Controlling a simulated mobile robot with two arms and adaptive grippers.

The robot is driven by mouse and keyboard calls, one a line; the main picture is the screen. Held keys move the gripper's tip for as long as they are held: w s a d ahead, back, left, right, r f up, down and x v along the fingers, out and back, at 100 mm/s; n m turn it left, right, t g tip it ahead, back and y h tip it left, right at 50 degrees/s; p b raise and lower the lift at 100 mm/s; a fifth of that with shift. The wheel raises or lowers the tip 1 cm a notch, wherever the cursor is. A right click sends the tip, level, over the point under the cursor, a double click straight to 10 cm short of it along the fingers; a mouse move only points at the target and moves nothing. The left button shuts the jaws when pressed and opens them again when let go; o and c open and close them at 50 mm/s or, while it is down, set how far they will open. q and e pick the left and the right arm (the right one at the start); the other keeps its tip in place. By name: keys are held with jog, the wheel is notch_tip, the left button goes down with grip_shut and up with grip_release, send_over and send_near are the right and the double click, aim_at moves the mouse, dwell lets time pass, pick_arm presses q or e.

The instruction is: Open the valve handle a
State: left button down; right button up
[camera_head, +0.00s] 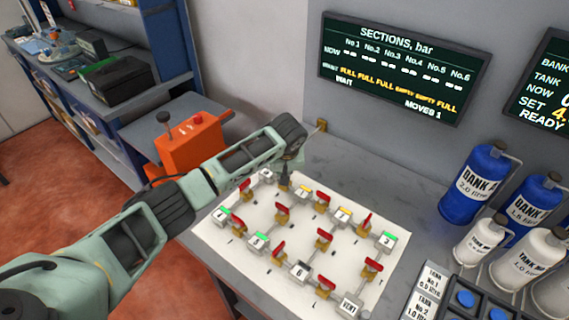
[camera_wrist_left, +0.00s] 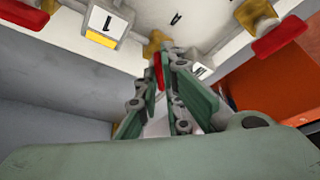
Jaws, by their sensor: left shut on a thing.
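My left gripper (camera_head: 285,182) reaches down onto the upper edge of the white valve panel (camera_head: 222,245). In the left wrist view my left gripper (camera_wrist_left: 165,95) has its fingers closed around a red handle (camera_wrist_left: 158,70) on a brass valve (camera_wrist_left: 155,44). A letter A (camera_wrist_left: 175,18) is printed near this valve, so I take it as valve handle a. Block 1 (camera_wrist_left: 103,20), with a yellow strip, is beside it. In the head view the gripper hides this handle. My right gripper is not in view.
Several other red-handled valves (camera_head: 324,238) and numbered blocks stand close by on the panel. An orange box (camera_head: 190,145) is left of the gripper. The sections board (camera_head: 400,68) hangs on the wall behind. Blue bank cylinders (camera_head: 470,190) stand at right.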

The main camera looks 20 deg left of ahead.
pick_arm(q)
jog(key=n, duration=0.1)
jog(key=n+y+p, duration=0.1)
jog(key=shift+d+n+g, duration=0.2)
jog(key=shift+n+g, duration=0.1)
jog(key=shift+n, duration=0.1)
jog(key=shift+w+n, duration=0.1)
jog(key=shift+n, duration=0.8)
jog(key=shift+f+n+g+y+b, duration=0.1)
jog(key=shift+n+g+y+b, duration=0.4)
jog(key=shift+n, duration=0.4)
jog(key=shift+w+n+g+b, duration=0.1)
jog(key=shift+n+g+b, duration=0.2)
jog(key=shift+n+b, duration=0.6)
jog(key=shift+n+y+b, duration=0.35)
jog(key=shift+n+y, duration=0.05)
jog(key=shift+n, duration=0.4)
jog(key=shift+g, duration=0.3)
jog(key=c, duration=1.9)
grip_release()
